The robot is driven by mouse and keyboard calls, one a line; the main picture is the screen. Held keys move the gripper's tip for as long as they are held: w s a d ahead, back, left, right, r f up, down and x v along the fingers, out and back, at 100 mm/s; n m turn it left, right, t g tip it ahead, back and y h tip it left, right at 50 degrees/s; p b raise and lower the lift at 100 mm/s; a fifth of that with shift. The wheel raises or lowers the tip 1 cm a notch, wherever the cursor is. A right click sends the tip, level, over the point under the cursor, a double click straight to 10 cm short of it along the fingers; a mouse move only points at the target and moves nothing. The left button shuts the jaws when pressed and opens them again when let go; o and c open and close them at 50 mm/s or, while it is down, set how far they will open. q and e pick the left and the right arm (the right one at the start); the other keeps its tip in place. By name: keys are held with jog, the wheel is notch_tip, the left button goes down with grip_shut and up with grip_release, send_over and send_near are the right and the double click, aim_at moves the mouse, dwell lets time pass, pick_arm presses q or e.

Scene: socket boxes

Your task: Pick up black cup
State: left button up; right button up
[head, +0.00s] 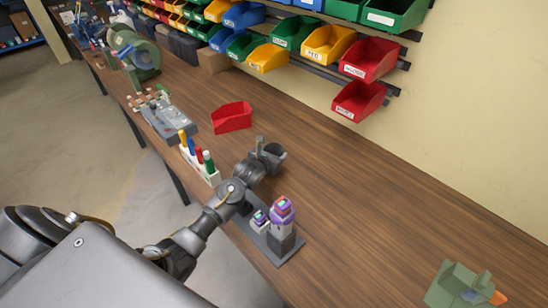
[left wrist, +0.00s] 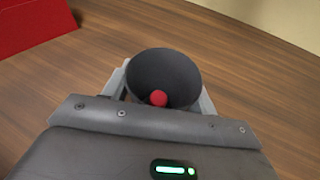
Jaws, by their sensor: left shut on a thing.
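The black cup (head: 273,155) is a dark grey, open-topped cup over the wooden workbench, near the middle of the head view. It fills the centre of the left wrist view (left wrist: 165,75), with its mouth facing the camera and a small red ball (left wrist: 158,98) inside. My left gripper (head: 266,150) is shut on the cup, with a finger on each side of it. Whether the cup touches the bench or is just above it, I cannot tell. My right gripper is not in view.
A red bin (head: 232,117) stands on the bench (head: 400,220) behind the cup. A white holder with coloured handles (head: 200,160) is to the left. A purple-topped device (head: 283,225) on a grey plate is nearer. The bench to the right is clear up to a green object (head: 455,285).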

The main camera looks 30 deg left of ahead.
pick_arm(q)
jog(key=s+a+r+b, duration=0.2)
jog(key=s+r+b, duration=0.1)
jog(key=s+r, duration=1)
jog(key=w+d+r, duration=0.2)
jog(key=d+r, duration=1)
jog(key=shift+d+r+m+h, duration=0.15)
jog(key=shift+r+m+h, duration=0.15)
jog(key=shift+r+h, duration=0.1)
